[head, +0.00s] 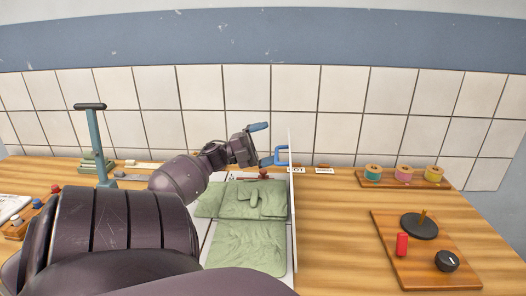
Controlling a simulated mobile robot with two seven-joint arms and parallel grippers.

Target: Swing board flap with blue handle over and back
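The board flap (292,215) is a thin white panel standing upright, seen almost edge-on. Its blue handle (283,148) sticks out to the left near its upper part. My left gripper (264,144) is left of the handle, its two blue-tipped fingers spread wide apart. The lower fingertip is right beside the handle; I cannot tell if they touch. Folded green cloth (248,247) lies on the white board left of the flap. My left arm hides part of the board. My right gripper is not in view.
Right of the flap, the wooden table is bare up to a wooden board (388,272) with a black disc, red piece and knob. Thread spools stand on a rack (439,184) at the back right. A teal post (98,150) with a dark crossbar stands at left.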

